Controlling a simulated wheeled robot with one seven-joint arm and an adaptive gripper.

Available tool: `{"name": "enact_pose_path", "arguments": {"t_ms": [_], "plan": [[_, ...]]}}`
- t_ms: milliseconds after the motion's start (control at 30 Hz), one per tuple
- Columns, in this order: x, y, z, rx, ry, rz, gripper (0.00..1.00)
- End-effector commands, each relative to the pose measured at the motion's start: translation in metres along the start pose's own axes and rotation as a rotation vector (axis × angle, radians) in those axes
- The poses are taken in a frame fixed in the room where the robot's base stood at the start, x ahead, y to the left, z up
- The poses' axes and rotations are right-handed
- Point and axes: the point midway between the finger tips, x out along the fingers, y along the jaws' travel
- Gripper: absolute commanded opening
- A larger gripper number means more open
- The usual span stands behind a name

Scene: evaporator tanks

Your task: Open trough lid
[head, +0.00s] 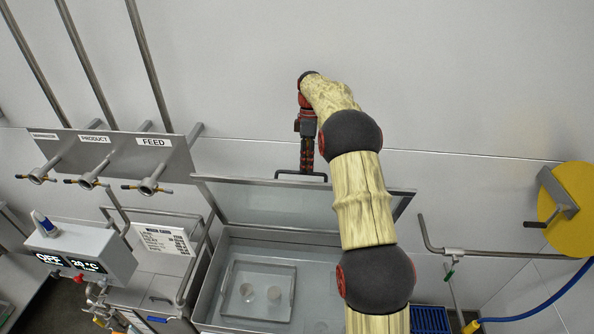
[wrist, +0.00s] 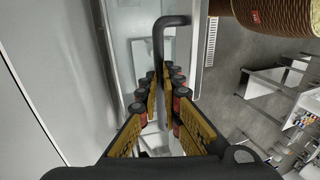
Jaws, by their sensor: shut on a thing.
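The trough lid (head: 262,202) is a pale translucent panel with a grey frame. In the head view it stands raised and tilted up toward the back wall, above the trough (head: 222,262). A dark bar handle (head: 288,174) sits on its upper edge. My gripper (head: 307,168) reaches down to this handle. In the wrist view the handle (wrist: 160,45) runs down between the fingers of my gripper (wrist: 161,80), which are shut on it. The part of the handle between the fingers is partly hidden.
Inside the trough lies a square tray (head: 232,302) with small round pieces. A control box (head: 85,245) and the labelled feed pipes (head: 120,150) are at the left. A yellow disc (head: 575,200) with a crank and a blue hose (head: 545,308) are at the right.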

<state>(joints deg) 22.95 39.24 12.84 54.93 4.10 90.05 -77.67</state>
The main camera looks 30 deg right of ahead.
Motion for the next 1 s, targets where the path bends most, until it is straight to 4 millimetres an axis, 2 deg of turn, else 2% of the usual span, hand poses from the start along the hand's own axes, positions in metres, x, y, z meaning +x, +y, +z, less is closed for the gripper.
{"name": "enact_pose_path", "arguments": {"t_ms": [33, 500, 533, 800, 900, 1000], "plan": [[0.0219, 0.0061, 0.0056, 0.003, -0.008, -0.020, 0.00], [0.0227, 0.0081, 0.0094, 0.002, -0.009, -0.023, 0.00], [0.0227, 0.0081, 0.0094, 0.002, -0.009, -0.023, 0.07], [0.0224, 0.0081, 0.0090, 0.003, -0.009, -0.022, 0.22], [0.0222, 0.0081, 0.0089, 0.002, -0.009, -0.022, 0.28], [0.0221, 0.0080, 0.0088, 0.002, -0.009, -0.022, 0.28]]}}
